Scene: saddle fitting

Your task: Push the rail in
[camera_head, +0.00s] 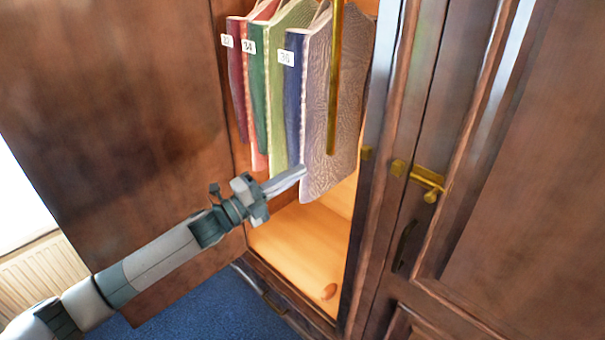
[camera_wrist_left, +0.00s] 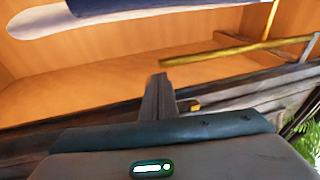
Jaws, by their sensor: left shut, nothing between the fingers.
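The brass rail (camera_head: 335,90) runs down from the top edge of the head view, in front of the patterned face of the rightmost hanging item. Its upper part is cut off by the picture edge. In the left wrist view a brass bar (camera_wrist_left: 225,50) crosses the upper right, joined to another bar running up. My left gripper (camera_head: 302,171) is shut and empty, at the wardrobe opening, just below and left of the rail's lower end. They look apart. Its closed fingers (camera_wrist_left: 157,82) point up in the wrist view, below the bar. My right gripper is not in view.
Several coloured, numbered cloth items hang in the wardrobe, including a dark blue one (camera_head: 295,95). The open left door (camera_head: 110,110) and the right door (camera_head: 520,180) with a brass latch (camera_head: 425,180) flank the opening.

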